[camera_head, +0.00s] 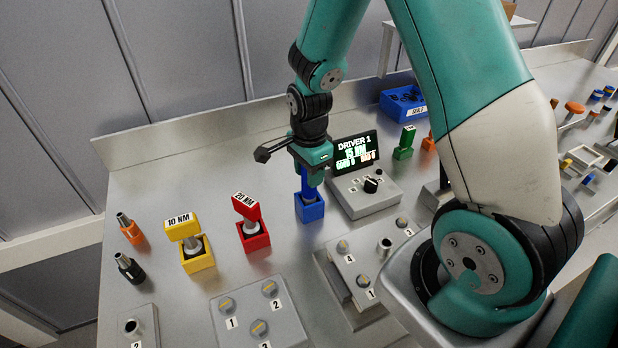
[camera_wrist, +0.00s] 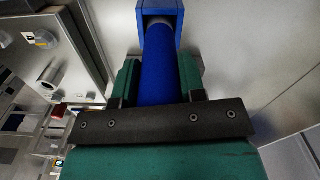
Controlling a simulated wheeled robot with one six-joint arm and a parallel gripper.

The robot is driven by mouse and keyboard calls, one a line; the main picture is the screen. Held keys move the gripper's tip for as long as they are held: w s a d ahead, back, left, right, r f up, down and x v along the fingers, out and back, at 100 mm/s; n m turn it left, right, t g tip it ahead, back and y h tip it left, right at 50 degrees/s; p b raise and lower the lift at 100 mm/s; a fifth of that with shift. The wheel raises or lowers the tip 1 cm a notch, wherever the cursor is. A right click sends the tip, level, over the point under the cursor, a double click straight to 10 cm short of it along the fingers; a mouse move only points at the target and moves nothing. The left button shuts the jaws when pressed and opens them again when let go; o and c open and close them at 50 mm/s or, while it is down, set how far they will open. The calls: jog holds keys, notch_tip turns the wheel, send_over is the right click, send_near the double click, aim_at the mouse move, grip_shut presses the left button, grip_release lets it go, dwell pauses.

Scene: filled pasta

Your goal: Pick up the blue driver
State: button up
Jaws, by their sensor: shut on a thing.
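The blue driver (camera_wrist: 159,78) stands upright with its lower end in a blue square holder (camera_head: 310,211). In the wrist view the holder (camera_wrist: 160,12) shows at the top, around the driver's grey lower part. My gripper (camera_head: 311,170) is above the holder, shut on the driver's blue handle; the fingers lie on both sides of it in the wrist view (camera_wrist: 158,88). In the head view the gripper hides much of the handle, and only a strip of it (camera_head: 304,180) shows.
A grey control box (camera_head: 362,195) with a knob and a "DRIVER 1" screen (camera_head: 355,152) stands close right of the holder. Left are the red driver (camera_head: 246,208) and yellow driver (camera_head: 182,228) in their holders. A numbered bolt plate (camera_head: 257,318) lies in front.

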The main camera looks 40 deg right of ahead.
notch_tip(320, 180, up, 20)
jog(key=b, duration=0.2)
jog(key=shift+b, duration=0.35)
